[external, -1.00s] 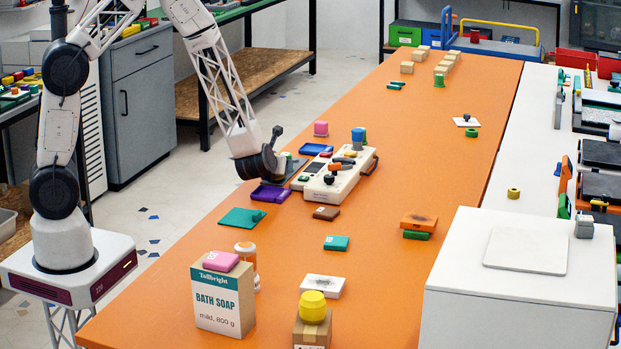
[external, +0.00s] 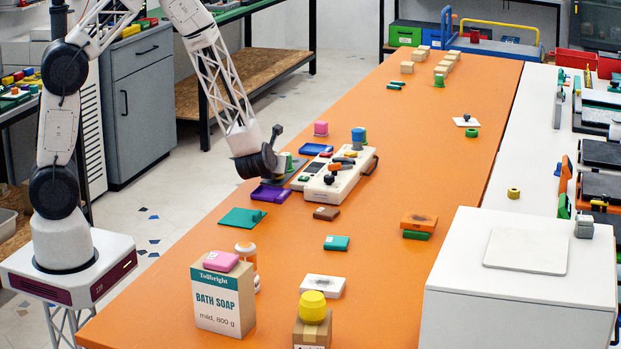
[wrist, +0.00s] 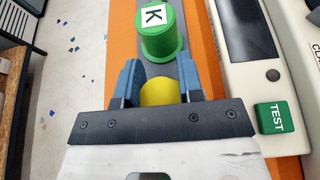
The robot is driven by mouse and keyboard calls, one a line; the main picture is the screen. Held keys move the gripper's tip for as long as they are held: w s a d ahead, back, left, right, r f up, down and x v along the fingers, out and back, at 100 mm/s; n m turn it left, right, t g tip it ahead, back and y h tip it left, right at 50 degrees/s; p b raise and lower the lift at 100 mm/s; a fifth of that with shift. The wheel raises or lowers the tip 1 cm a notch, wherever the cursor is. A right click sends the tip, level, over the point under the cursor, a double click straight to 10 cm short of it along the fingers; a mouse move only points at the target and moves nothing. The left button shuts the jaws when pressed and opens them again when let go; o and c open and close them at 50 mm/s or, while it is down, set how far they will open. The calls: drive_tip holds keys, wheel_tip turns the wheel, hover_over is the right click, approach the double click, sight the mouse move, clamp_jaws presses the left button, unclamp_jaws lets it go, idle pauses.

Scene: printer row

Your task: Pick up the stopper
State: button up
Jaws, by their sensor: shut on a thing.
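A yellow round piece (wrist: 159,92), which may be the stopper, sits between the two blue fingers of my gripper (wrist: 160,82) in the wrist view. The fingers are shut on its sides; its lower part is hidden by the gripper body. A green cylinder (wrist: 163,32) with a white K label stands just beyond the fingertips on a grey strip. In the external view my wrist (external: 258,163) is over the left edge of the orange table, beside the white device, and hides the yellow piece.
The white device (external: 343,182) is close on the right, with a green TEST button (wrist: 276,118). A purple tray (external: 270,194) and teal sheet (external: 243,217) lie nearer the camera. A soap box (external: 222,300) stands at the front. The table's right middle (external: 440,175) is clear.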

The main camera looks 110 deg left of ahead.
drive_tip(key=shift+r, duration=1.4)
drive_tip(key=shift+s+d+r, duration=0.15)
drive_tip(key=shift+d+r, duration=0.05)
drive_tip(key=shift+r, duration=0.05)
drive_tip(key=s+d+r, duration=0.1)
drive_tip(key=s+d, duration=0.9)
drive_tip(key=d, duration=0.1)
drive_tip(key=shift+s+d+r, duration=0.2)
drive_tip(key=shift+d, duration=0.05)
